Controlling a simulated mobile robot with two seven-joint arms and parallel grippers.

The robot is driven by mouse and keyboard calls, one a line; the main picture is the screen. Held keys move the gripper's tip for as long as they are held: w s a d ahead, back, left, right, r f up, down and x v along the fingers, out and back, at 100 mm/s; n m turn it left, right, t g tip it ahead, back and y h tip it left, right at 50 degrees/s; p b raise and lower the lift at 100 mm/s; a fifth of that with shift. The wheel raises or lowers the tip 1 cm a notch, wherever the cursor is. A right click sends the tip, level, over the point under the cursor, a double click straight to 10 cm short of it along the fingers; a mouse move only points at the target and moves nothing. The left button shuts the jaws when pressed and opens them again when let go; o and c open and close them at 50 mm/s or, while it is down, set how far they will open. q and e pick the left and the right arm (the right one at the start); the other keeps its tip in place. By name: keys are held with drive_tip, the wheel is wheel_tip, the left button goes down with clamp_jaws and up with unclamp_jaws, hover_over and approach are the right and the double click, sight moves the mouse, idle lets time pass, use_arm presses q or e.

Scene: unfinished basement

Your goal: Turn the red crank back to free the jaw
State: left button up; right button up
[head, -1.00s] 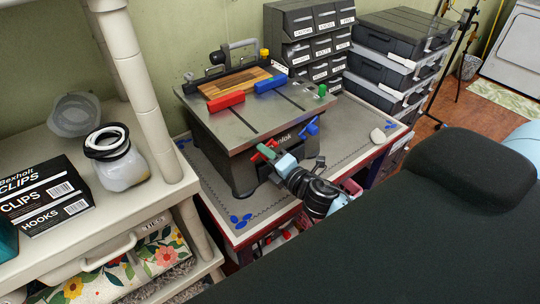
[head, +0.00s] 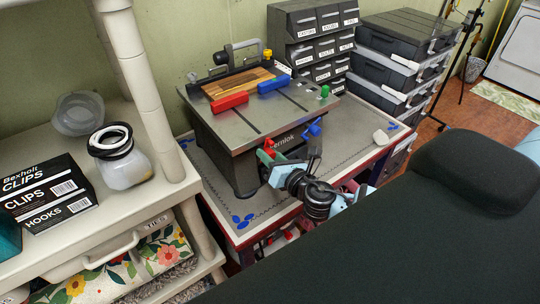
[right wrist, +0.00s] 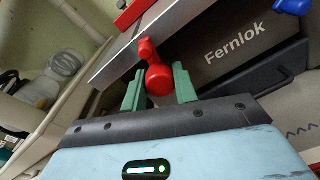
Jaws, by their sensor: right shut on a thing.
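The red crank (head: 269,143) is on the front of the grey Fernlok bench machine (head: 240,130), below its top edge. My right gripper (head: 267,155) is at it, and its green fingers stand on either side of the red knob. In the right wrist view, the red crank (right wrist: 156,78) sits between the fingertips of my right gripper (right wrist: 158,88). On the machine's top, a red jaw bar (head: 229,101) lies along the near edge of a striped wooden board (head: 238,82). My left gripper is out of view.
A blue jaw bar (head: 273,84) sits right of the red one, and a blue crank (head: 314,128) is right of my gripper. Drawer units (head: 318,45) stand behind. A shelf (head: 125,190) with a jar (head: 118,160) is at left.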

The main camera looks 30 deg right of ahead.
drive_tip(key=shift+r+n, duration=0.1)
drive_tip(key=shift+n, duration=0.4)
drive_tip(key=o, duration=1)
drive_tip(key=shift+c, duration=0.2)
drive_tip(key=s, duration=0.7)
drive_tip(key=shift+s+d+r+b, duration=0.2)
drive_tip(key=shift+s+d+b, duration=0.05)
drive_tip(key=shift+s+b, duration=0.15)
